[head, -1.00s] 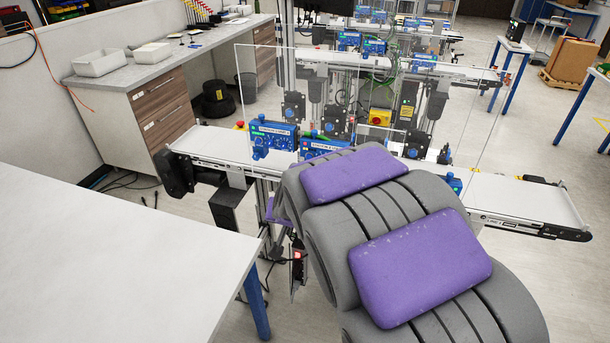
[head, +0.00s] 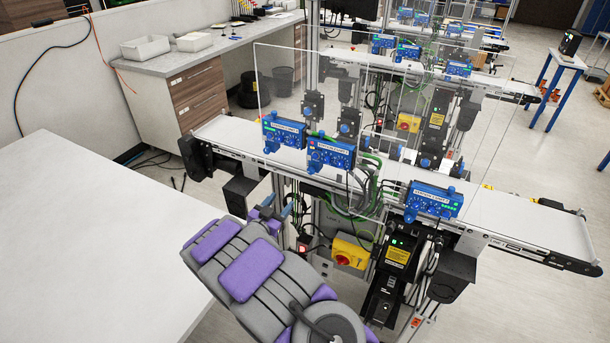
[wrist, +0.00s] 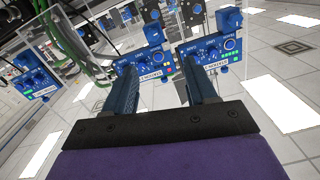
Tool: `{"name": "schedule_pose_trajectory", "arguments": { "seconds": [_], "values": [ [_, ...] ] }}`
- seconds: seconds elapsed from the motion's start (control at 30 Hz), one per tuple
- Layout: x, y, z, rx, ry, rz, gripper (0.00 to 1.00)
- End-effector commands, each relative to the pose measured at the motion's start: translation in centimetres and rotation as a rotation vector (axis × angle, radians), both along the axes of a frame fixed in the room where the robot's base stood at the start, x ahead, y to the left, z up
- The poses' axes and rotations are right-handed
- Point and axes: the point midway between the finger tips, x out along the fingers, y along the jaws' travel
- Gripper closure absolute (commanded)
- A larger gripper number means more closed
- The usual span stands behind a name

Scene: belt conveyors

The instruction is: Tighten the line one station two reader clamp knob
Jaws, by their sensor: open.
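Three blue reader boxes sit along the near conveyor. The middle box (head: 330,153), with a red light, also shows upside down in the wrist view (wrist: 150,62), where its label appears to read station 2. A blue knob-like part (wrist: 153,34) sticks out from its edge; I cannot tell whether it is tight. My gripper (head: 277,211) is in front of the conveyor, lower left of that box. In the wrist view its two blue fingers (wrist: 157,66) are spread and empty, apart from the box and partly covering it.
The left reader box (head: 284,133) and right reader box (head: 432,201) flank the middle one. A clear panel (head: 262,75) stands behind. A yellow box with a red switch (head: 350,252) and cables sit below the belt. A white table (head: 90,250) fills the left foreground.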

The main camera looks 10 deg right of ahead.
Motion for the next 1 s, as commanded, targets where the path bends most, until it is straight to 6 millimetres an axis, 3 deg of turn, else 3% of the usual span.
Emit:
{"name": "schedule_pose_trajectory", "arguments": {
  "seconds": [0.17,0.37,1.0],
  "values": [
    [-0.6,-0.5,-0.4,-0.033,-0.03,-0.035,0.44],
    [0.7,-1.6,-0.4,-0.032,-0.034,-0.041,0.44],
    [10.2,-8.8,-0.5,-0.031,-0.031,-0.04,0.44]
  ]
}}
